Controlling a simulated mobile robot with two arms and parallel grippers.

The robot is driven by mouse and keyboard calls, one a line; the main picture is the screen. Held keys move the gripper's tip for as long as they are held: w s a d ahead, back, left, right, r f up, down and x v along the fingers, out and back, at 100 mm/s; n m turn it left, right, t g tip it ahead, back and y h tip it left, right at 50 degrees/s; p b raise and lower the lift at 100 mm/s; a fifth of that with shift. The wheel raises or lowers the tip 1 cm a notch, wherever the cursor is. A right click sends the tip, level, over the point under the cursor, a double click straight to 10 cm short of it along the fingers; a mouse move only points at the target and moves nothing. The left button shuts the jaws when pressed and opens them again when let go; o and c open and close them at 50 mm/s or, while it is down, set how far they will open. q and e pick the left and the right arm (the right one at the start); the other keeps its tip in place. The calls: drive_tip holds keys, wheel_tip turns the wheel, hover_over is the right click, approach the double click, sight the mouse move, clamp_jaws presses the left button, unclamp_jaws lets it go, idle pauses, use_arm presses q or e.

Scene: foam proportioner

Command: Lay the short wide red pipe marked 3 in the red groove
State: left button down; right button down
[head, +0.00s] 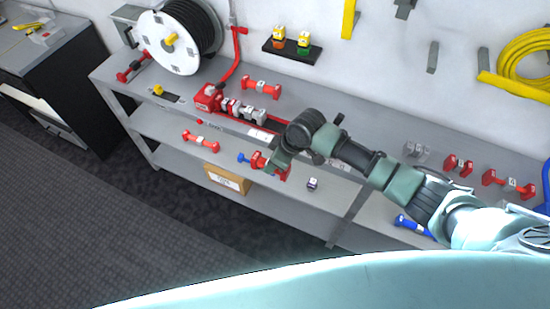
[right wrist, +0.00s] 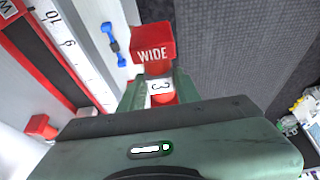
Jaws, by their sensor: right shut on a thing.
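The short wide red pipe marked 3 is held in my right gripper; in the right wrist view its red end block (right wrist: 152,42) reads WIDE and its white label shows a 3. In the head view its red end (head: 257,160) shows beside my right gripper (head: 278,165), above the front of the bench. The right gripper is shut on the pipe. The red-edged groove (right wrist: 44,62) runs beside a white ruler strip at the left of the right wrist view, apart from the pipe. My arm hides part of the groove area in the head view. My left gripper is out of view.
A blue pipe (head: 243,158) and a red pipe (head: 201,139) lie near the front. Another red pipe (head: 262,88) lies behind the grey blocks (head: 240,108). A hose reel (head: 170,42) stands at the back left. More red pipes (head: 458,165) lie at the right.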

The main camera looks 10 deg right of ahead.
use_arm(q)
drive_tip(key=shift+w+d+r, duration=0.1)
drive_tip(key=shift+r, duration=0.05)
use_arm(e)
drive_tip(key=s+a+r, duration=0.2)
drive_tip(key=s+r, duration=0.1)
drive_tip(key=r, duration=1.2)
drive_tip(key=shift+a+r, duration=0.15)
drive_tip(key=shift+r, duration=0.05)
